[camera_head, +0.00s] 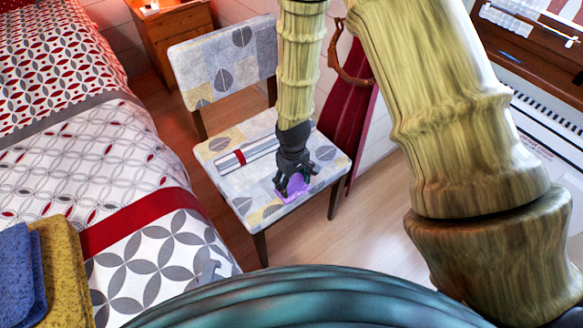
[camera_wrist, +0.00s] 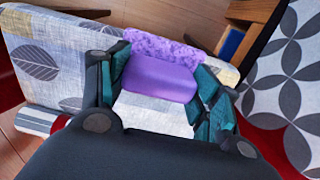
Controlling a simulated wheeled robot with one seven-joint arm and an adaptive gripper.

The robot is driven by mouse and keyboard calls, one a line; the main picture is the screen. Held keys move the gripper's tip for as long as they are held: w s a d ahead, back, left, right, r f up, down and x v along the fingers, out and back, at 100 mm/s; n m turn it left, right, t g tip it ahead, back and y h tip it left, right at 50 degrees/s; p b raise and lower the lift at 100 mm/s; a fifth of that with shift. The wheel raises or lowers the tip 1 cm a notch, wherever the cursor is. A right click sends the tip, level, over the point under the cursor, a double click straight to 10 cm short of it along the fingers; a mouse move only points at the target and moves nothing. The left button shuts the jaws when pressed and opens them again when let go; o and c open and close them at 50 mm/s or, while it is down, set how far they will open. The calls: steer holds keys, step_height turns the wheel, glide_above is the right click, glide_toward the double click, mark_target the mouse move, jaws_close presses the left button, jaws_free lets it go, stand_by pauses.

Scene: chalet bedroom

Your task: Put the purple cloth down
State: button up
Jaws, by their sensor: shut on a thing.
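The purple cloth (camera_head: 297,186) is at my gripper (camera_head: 293,188), at the front right of the patterned chair seat (camera_head: 262,212). In the wrist view the purple cloth (camera_wrist: 160,80) lies between the two fingers of my gripper (camera_wrist: 165,88), with a fuzzy far edge and a smoother near part. The gripper is shut on it. The cloth is at or just above the seat; I cannot tell whether it touches. The fingers hide part of the cloth in the head view.
A pale bar with a red band (camera_head: 245,156) lies across the seat behind my gripper. The chair backrest (camera_head: 222,62) rises behind. The bed (camera_head: 130,190), with blue (camera_head: 18,278) and yellow (camera_head: 62,275) folded cloths, is at left. A red hanging fabric (camera_head: 352,110) is right of the chair.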

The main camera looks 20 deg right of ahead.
steer(key=w, duration=0.3)
steer(key=w+d, duration=0.1)
steer(key=w, duration=0.1)
steer(key=w+d+f, duration=0.1)
steer(key=w, duration=0.2)
steer(key=shift+w+d, duration=0.25)
steer(key=shift+w, duration=0.05)
steer(key=shift+f+b, duration=0.4)
steer(key=shift+f, duration=1.25)
steer(key=shift+f, duration=0.15)
steer(key=o, duration=1.1)
